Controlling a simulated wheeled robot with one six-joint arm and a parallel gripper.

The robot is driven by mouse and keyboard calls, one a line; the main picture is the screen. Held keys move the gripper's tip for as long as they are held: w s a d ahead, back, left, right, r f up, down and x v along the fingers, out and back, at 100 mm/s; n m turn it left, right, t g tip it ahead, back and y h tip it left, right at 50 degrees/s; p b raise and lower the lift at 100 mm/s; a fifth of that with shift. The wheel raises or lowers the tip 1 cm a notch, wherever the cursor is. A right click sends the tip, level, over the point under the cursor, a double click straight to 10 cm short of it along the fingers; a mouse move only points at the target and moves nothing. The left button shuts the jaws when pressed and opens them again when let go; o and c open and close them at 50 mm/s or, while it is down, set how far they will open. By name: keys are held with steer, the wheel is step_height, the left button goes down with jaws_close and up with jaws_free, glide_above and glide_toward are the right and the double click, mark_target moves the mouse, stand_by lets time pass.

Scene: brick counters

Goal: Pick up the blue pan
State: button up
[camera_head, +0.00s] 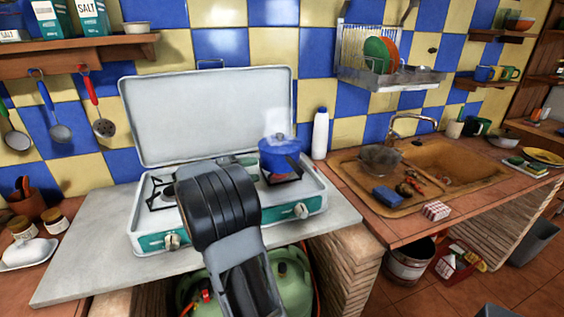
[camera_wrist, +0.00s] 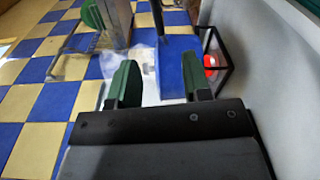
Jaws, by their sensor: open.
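The blue pan (camera_head: 280,155) sits on the stove's right burner, with a lid knob on top and faint steam above it. In the wrist view the blue pan (camera_wrist: 174,73) shows beyond and between my fingers, nearer the right one. A dark bar, which looks like its handle, runs up from it. My gripper (camera_wrist: 160,68) is open, with two green-and-black fingers apart and nothing held. I cannot tell whether a finger touches the pan. In the head view my arm stands in front of the stove, and the fingers are hidden.
The stove's raised lid (camera_head: 210,110) stands behind the burners. A white bottle (camera_head: 320,134) stands close to the pan's right. A red glow (camera_wrist: 210,61) shows beside the pan. A sink (camera_head: 455,165) and a dish rack (camera_head: 385,65) are to the right.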

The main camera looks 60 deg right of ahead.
mark_target(287, 161)
steer(key=p+x, duration=0.1)
steer(key=x, duration=1.1)
steer(key=shift+s+d+r+p, duration=0.15)
steer(key=shift+s+d+p, duration=0.05)
steer(key=shift+d+p, duration=0.2)
jaws_close()
steer(key=shift+r, duration=0.1)
